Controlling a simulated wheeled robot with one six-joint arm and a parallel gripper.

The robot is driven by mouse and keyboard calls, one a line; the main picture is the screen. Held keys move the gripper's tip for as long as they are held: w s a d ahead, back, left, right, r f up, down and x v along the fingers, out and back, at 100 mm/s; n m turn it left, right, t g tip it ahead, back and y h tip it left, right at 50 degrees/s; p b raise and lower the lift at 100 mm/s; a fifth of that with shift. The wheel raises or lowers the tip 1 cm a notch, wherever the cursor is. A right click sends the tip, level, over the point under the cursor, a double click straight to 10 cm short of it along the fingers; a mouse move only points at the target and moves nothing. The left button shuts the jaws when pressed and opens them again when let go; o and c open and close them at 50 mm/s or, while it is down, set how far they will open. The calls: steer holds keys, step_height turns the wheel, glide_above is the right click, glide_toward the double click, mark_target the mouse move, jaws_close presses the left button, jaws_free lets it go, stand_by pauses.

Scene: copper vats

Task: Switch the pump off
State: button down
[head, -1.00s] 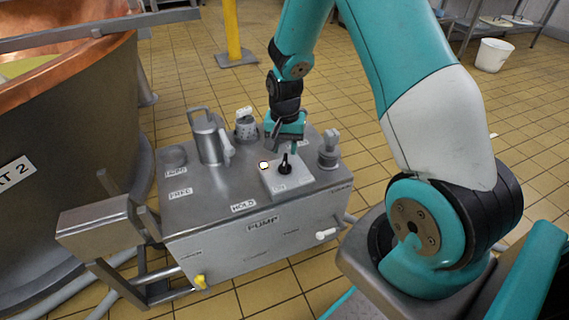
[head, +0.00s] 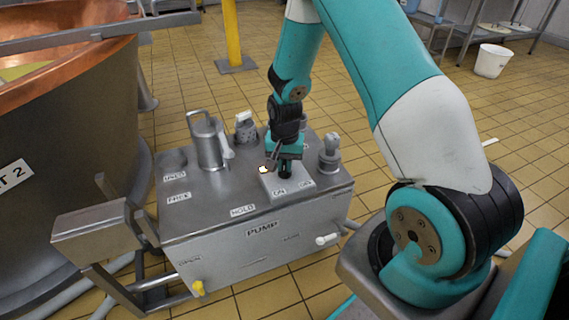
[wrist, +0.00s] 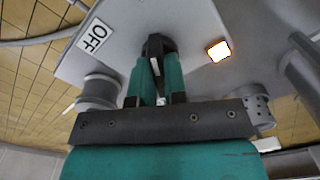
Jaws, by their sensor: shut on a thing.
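The grey metal pump box (head: 215,255), marked PUMP on its front, stands on the tiled floor. On its top is a raised switch plate with an ON label (head: 279,191) and an OFF label (head: 305,184); the OFF label also shows in the wrist view (wrist: 95,37). My gripper (head: 285,165) is down at the black switch knob (head: 285,174), shut on it. In the wrist view the two fingers flank the dark knob (wrist: 158,43). A small square lamp (head: 263,169) beside the knob is lit; it glows in the wrist view (wrist: 219,51). The knob's pointing direction is mostly hidden.
A metal jug (head: 208,143), a small fitting (head: 245,127) and a metal valve-like piece (head: 330,153) stand on the box top near my gripper. A copper vat (head: 70,150) is at left. A yellow post (head: 233,35) stands behind.

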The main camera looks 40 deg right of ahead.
mark_target(285, 163)
steer(key=shift+r+n+p, duration=0.15)
steer(key=shift+n+p, duration=0.7)
steer(key=shift+n, duration=0.25)
steer(key=n+p, duration=0.2)
steer(key=n, duration=0.1)
steer(key=shift+n, duration=0.3)
steer(key=n+p, duration=0.2)
steer(key=n, duration=0.4)
steer(key=c, duration=1.2)
jaws_free()
steer(key=shift+o, duration=0.2)
step_height(285, 163, up, 17)
steer(key=p, duration=0.3)
